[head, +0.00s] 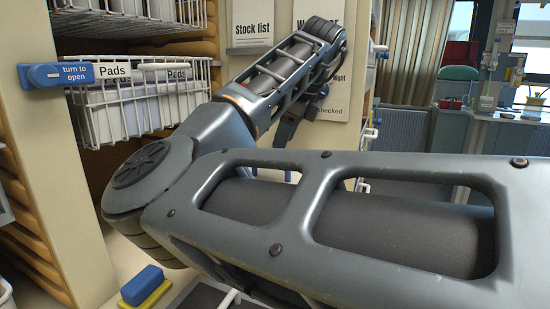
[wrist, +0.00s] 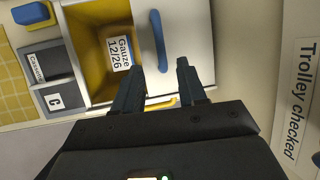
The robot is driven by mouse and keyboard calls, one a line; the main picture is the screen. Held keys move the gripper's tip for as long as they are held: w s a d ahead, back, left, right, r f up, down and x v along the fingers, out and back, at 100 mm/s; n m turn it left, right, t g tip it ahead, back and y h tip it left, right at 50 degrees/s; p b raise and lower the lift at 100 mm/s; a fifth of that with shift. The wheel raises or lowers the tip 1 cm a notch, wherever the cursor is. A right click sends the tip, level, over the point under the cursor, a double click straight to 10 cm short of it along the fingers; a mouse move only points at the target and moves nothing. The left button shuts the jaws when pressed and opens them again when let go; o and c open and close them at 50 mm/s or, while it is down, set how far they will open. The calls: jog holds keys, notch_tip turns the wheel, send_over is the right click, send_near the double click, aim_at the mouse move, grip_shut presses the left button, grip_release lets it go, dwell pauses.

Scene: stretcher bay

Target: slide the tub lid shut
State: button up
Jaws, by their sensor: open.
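In the wrist view the tub (wrist: 80,42) has a yellow inside and a pale rim. Its white lid (wrist: 190,35) covers the right part, leaving the left part open. A blue bar handle (wrist: 158,40) stands on the lid near its left edge. A card reading "Gauze 12/26" (wrist: 120,48) shows in the open part. My gripper (wrist: 160,66) is open, its fingertips either side of the handle's near end in the picture; I cannot tell whether they touch it. In the head view my arm hides the tub and lid.
Grey compartments (wrist: 52,62), one marked C, lie left of the tub. A blue and yellow block (head: 146,287) sits at the lower left. Wire baskets labelled Pads (head: 140,105) and a blue "turn to open" knob (head: 45,75) are at the left. A "Trolley checked" sign (wrist: 300,100) is at the right.

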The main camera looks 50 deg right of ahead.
jog(key=x, duration=0.7)
jog(key=shift+p, duration=0.3)
grip_shut()
dwell(0.4)
